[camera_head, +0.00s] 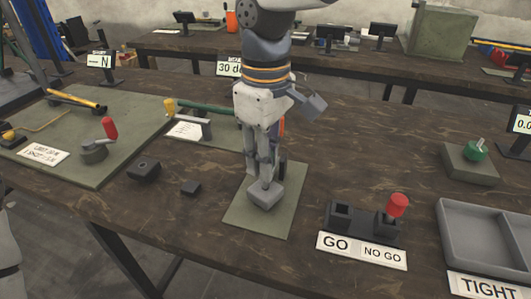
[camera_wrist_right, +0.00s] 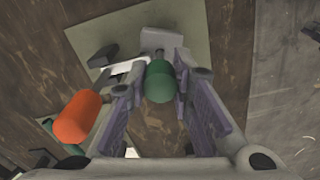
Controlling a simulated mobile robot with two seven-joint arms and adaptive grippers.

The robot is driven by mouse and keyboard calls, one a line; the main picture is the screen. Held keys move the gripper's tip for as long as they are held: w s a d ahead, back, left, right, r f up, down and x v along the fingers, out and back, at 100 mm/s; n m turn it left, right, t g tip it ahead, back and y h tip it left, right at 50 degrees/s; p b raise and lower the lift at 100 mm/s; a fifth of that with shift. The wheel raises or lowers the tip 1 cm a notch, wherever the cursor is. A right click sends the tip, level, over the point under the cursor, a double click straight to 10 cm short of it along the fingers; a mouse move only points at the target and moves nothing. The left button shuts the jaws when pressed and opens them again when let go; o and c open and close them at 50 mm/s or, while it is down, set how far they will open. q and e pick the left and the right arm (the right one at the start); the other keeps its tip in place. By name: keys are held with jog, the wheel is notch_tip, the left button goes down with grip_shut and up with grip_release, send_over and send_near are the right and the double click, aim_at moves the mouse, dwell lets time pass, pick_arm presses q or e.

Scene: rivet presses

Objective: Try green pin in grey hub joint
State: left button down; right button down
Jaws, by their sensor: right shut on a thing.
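My right gripper (camera_head: 263,180) points straight down over a small green mat. It also shows in the right wrist view (camera_wrist_right: 160,82), shut on the green pin (camera_wrist_right: 160,85), whose rounded green head sits between the fingertips. A grey block (camera_head: 265,196), which looks like the grey hub joint, is on the mat right under the fingertips; it also shows just beyond the pin in the wrist view (camera_wrist_right: 160,40). The pin's lower end is hidden, so I cannot tell whether it is in the block. My left gripper is not in view.
A GO / NO GO gauge (camera_head: 362,222) with a red-topped pin (camera_head: 398,205) stands right of the mat, and a grey tray (camera_head: 490,240) lies beyond it. An orange cylinder (camera_wrist_right: 76,117) is close beside the gripper.

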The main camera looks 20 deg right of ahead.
jog(key=shift+f, duration=1.05)
dwell(1.0)
jog(key=shift+r, duration=3)
